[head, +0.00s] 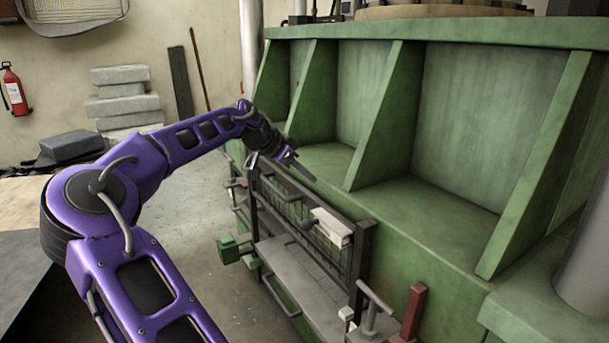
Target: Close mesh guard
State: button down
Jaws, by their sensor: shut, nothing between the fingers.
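The mesh guard (297,213) is a dark framed panel with thin upright bars at the front of the green machine. It slants from upper left to lower right in the head view. A pale block (332,226) sits at its upper right part and hides some of the mesh. My gripper (309,174) is shut and empty, at the end of my purple arm. It appears over the upper left end of the guard, and its fingers point to the lower right. I cannot tell whether it touches the guard. How far the guard stands open is unclear.
The green machine (435,235) with its upright ribs fills the right side. A grey ledge (290,262) lies below the guard, with a red post (414,312) at lower right. A green box (228,249) juts out at left. Bare floor (205,215) lies left of the machine.

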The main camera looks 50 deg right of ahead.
send_over(321, 214)
jog(key=f, duration=0.4)
jog(key=shift+s+a+f, duration=0.15)
jog(key=shift+a, duration=0.1)
notch_tip(321, 214, down, 4)
jog(key=shift+d+f, duration=0.1)
jog(key=shift+d, duration=0.05)
notch_tip(321, 214, down, 26)
jog(key=b, duration=1.1)
jog(key=shift+f, duration=0.1)
jog(key=shift+s, duration=0.1)
